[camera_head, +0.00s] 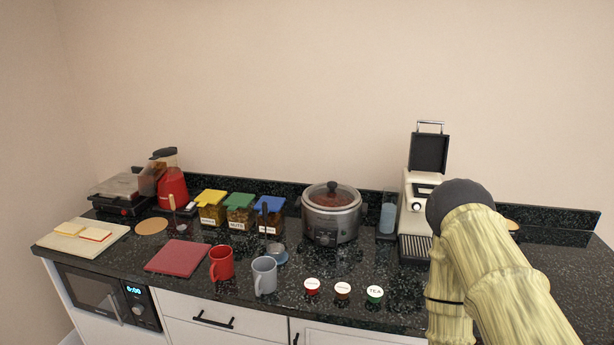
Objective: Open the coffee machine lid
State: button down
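The coffee machine (411,188) is cream and black and stands at the back right of the dark counter. Its black lid (429,152) with a metal handle (430,124) stands up, tilted back above the body. A clear water tank (388,215) is at its left side, and a ribbed drip tray (413,247) is at its foot. My pale yellow arm rises from the lower right and covers the right part of the machine. My gripper is not in view; the arm hides that area.
A slow cooker (331,212) stands left of the machine. Three pods (343,289) lie near the front edge. A grey mug (264,275), a red mug (221,262), a red board (177,257) and lidded jars (239,208) are further left. The counter before the machine is mostly clear.

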aim_at(428, 152)
jog(key=z, duration=1.65)
jog(key=i, duration=0.85)
jog(key=u, duration=2.25)
